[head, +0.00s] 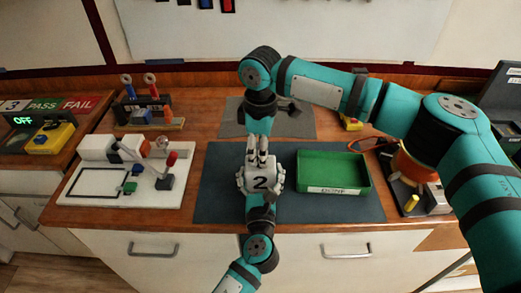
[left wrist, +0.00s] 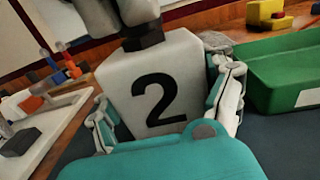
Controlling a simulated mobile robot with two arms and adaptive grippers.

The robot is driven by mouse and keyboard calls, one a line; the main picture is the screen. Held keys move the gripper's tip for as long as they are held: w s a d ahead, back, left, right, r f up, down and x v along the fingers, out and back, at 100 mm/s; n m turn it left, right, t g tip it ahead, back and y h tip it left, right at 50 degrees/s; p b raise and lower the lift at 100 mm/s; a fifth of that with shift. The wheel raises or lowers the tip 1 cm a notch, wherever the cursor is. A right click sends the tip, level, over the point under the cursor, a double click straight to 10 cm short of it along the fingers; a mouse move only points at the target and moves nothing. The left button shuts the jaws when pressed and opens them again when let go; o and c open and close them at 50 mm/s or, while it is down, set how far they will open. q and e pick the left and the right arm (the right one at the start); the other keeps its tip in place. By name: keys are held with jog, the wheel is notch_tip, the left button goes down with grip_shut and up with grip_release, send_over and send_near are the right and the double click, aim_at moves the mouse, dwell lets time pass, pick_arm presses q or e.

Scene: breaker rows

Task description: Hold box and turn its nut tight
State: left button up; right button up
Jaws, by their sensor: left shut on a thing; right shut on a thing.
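A white box (head: 261,181) marked "2" is upright over the dark blue mat, at the middle of the head view. My left gripper (head: 259,189) comes in from the front and is shut around the box. In the left wrist view its fingers press on both sides of the box (left wrist: 160,95). A dark hex nut (left wrist: 143,38) sits at the top of the box. My right gripper (head: 260,157) reaches down from above and is shut on the nut. Its fingers hide part of the nut, so how far it is threaded cannot be told.
A green tray (head: 334,188) labelled "DONE" stands empty right of the box on the dark mat (head: 220,205). A white fixture board (head: 120,196) with a red-knobbed lever is at the left. A PASS/FAIL tester (head: 47,125) reads OFF. A tool rack (head: 148,112) stands behind.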

pick_arm(q)
jog(key=shift+r, duration=0.1)
pick_arm(e)
jog(key=m, duration=1.1)
jog(key=shift+m, duration=0.4)
jog(key=m, duration=1.1)
jog(key=shift+w, duration=0.1)
jog(key=o, duration=1.2)
jog(key=shift+c, duration=0.2)
notch_tip(320, 180, up, 12)
